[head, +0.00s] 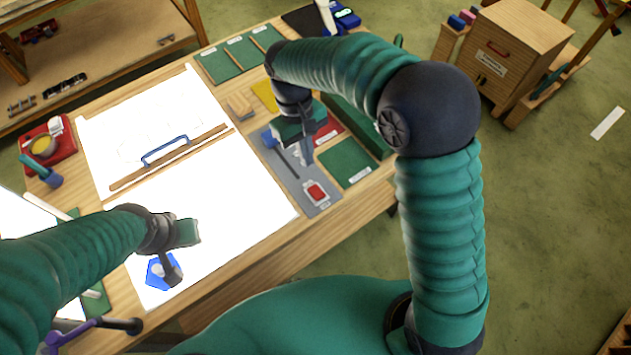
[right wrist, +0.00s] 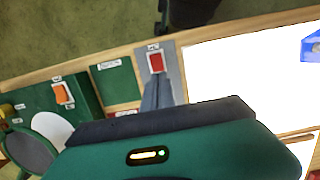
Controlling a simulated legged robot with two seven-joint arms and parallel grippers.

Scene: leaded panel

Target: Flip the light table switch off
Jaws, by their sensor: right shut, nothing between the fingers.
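The light table (head: 215,210) glows bright white. A red switch (head: 316,192) with a small label sits on a grey strip beside the table's right edge; it also shows in the right wrist view (right wrist: 156,62). The label is too small to read. My right gripper (head: 306,160) points down over the grey strip, shut and empty, short of the red switch. Its fingertips show just below the switch in the right wrist view (right wrist: 157,94). My left gripper (head: 173,276) hangs over a blue piece (head: 156,272) on the lit surface; I cannot tell whether it grips it.
A second, orange-red switch (right wrist: 63,94) is on a green box. A blue-headed tool (head: 279,147) lies on the grey strip near my right gripper. A wooden bar with a blue handle (head: 165,152) lies across the light table. A green mat (head: 347,165) is clear.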

